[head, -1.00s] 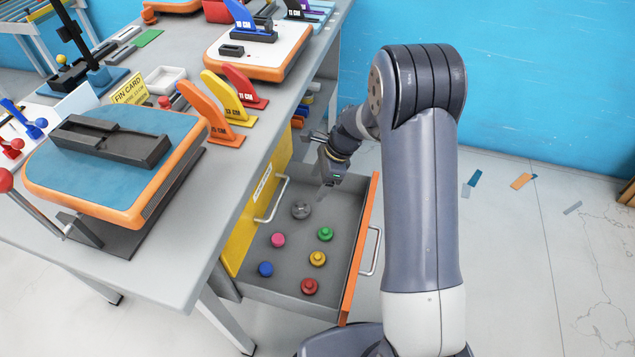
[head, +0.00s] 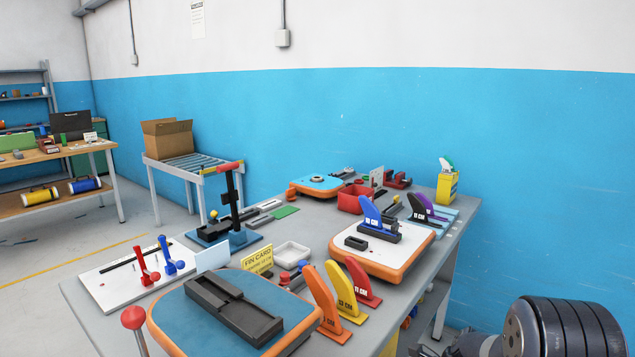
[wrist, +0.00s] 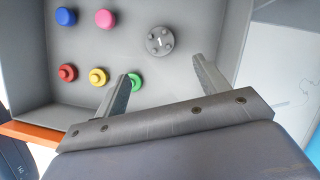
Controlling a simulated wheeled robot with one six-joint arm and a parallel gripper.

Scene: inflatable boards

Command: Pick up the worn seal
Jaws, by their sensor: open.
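Nothing in view is clearly marked as the worn seal, and I cannot tell which item it is. In the wrist view, the grey drawer (wrist: 115,62) holds a grey round disc (wrist: 159,41) with small studs and a light mark. Blue (wrist: 65,17), pink (wrist: 104,19), red (wrist: 67,73), yellow (wrist: 98,76) and green (wrist: 135,79) round pieces lie there too. My gripper (wrist: 162,73) is open and empty, its fingers pointing toward the drawer floor, with the grey disc beyond the gap. The green piece shows beside the left finger. In the head view, a small grey ring (head: 316,180) sits on the far blue-and-orange board.
The grey workbench (head: 395,300) carries boards, upright coloured fins (head: 345,290), a white tray (head: 292,254) and a red bin (head: 355,198). A roller stand (head: 190,168) with a cardboard box (head: 167,138) stands behind. The orange drawer front (wrist: 30,133) borders the drawer.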

